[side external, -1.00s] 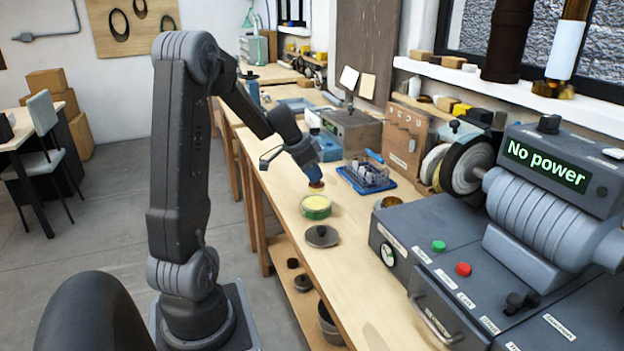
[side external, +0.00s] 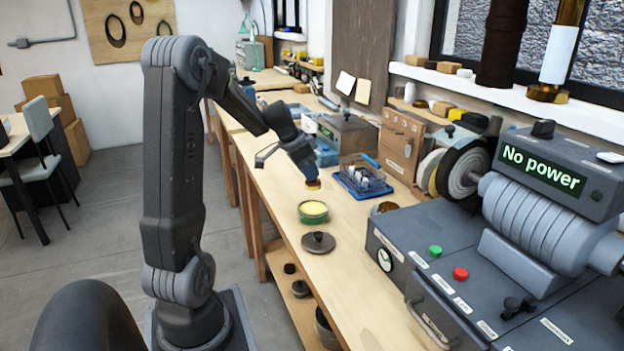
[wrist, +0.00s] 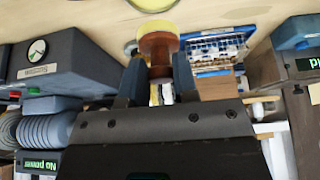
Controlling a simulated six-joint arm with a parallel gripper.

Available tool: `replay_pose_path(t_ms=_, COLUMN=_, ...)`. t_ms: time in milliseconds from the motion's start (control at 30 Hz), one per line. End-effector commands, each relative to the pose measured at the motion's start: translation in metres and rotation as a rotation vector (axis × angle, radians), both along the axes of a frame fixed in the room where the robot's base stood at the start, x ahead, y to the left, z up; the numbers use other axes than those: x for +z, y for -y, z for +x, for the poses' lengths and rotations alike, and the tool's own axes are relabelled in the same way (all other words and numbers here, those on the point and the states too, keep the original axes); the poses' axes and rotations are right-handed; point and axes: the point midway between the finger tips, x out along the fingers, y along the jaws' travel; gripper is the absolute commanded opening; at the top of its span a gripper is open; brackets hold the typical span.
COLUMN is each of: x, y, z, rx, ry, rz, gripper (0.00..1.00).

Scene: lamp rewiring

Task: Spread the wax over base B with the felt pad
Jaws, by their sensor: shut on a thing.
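My gripper (side external: 309,172) is shut on the felt pad (side external: 313,183), a small reddish-brown round piece, and holds it just beyond the wax tin in the side view. In the wrist view my gripper (wrist: 157,75) has its two fingers around the brown body of the felt pad (wrist: 160,48). The wax tin (side external: 313,211) is a green round tin with pale yellow wax, open on the bench. The pad looks apart from the tin. I cannot pick out base B for certain; a brass-coloured round piece (side external: 384,208) is partly hidden behind the grey machine.
A wire basket on a blue tray (side external: 385,191) stands right of my gripper. The grey machine (side external: 400,232), its display reading "No power", fills the right. The bench front is mostly clear.

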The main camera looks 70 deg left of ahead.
Motion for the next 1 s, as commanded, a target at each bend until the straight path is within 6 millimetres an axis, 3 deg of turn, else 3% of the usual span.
replay_pose_path(t_ms=167, x=0.0, y=0.0, z=0.007, rx=-0.012, ry=0.001, rz=0.0, gripper=0.07)
replay_pose_path(t_ms=267, x=0.002, y=0.001, z=0.027, rx=-0.051, ry=0.002, rz=-0.001, gripper=0.07)
replay_pose_path(t_ms=433, x=0.005, y=0.012, z=0.089, rx=-0.166, ry=0.006, rz=-0.002, gripper=0.07)
replay_pose_path(t_ms=600, x=0.004, y=0.036, z=0.151, rx=-0.284, ry=0.004, rz=-0.002, gripper=0.07)
replay_pose_path(t_ms=700, x=0.002, y=0.051, z=0.178, rx=-0.336, ry=0.002, rz=-0.002, gripper=0.07)
replay_pose_path(t_ms=833, x=0.001, y=0.065, z=0.198, rx=-0.378, ry=0.001, rz=0.0, gripper=0.07)
replay_pose_path(t_ms=1000, x=-0.002, y=0.071, z=0.207, rx=-0.394, ry=-0.001, rz=0.0, gripper=0.07)
